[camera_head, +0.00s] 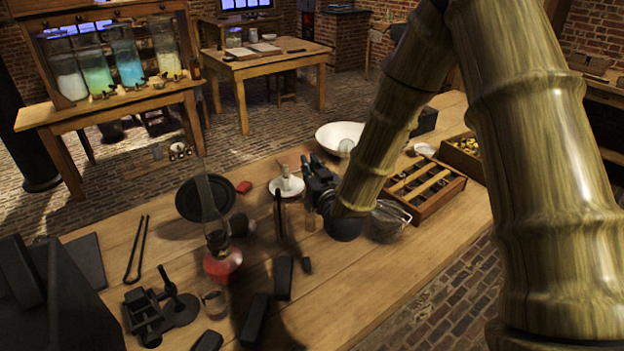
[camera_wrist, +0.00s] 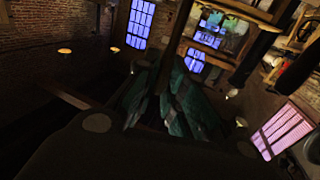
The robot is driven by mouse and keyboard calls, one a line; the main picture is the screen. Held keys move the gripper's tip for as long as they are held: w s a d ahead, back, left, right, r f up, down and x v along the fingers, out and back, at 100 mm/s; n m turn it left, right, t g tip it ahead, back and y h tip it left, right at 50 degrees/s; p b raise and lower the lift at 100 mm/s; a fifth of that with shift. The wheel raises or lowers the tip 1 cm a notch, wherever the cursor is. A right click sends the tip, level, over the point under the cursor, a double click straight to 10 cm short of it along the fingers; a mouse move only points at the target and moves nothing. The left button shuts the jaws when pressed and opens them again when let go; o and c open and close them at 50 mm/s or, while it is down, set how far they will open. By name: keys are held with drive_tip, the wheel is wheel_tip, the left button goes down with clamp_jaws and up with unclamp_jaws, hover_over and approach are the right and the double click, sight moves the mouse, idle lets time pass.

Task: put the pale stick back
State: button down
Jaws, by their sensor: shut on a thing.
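My gripper (camera_head: 311,163) is low over the middle of the table, its dark green fingers pointing away from the camera. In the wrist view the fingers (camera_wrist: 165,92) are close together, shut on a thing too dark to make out. A short pale upright piece (camera_head: 286,171) stands at a white dish (camera_head: 287,189), just left of the fingers in the head view. I cannot tell whether it is the pale stick. No other pale stick shows clearly, and my arm hides part of the table.
A red-based glass lamp (camera_head: 222,262) stands at the left of the gripper, near a black round plate (camera_head: 190,199). A white bowl (camera_head: 334,133) lies behind, a wooden compartment tray (camera_head: 427,207) and a wire basket (camera_head: 388,219) at right. Dark blocks (camera_head: 283,278) lie in front.

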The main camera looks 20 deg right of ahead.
drive_tip(key=shift+f+p, duration=0.3)
drive_tip(key=shift+f, duration=2.1)
drive_tip(key=c, duration=1.5)
unclamp_jaws()
drive_tip(key=shift+r, duration=0.2)
drive_tip(key=s+b, duration=0.2)
drive_tip(key=s, duration=1)
drive_tip(key=shift+d+b, duration=0.2)
drive_tip(key=shift+b, duration=0.1)
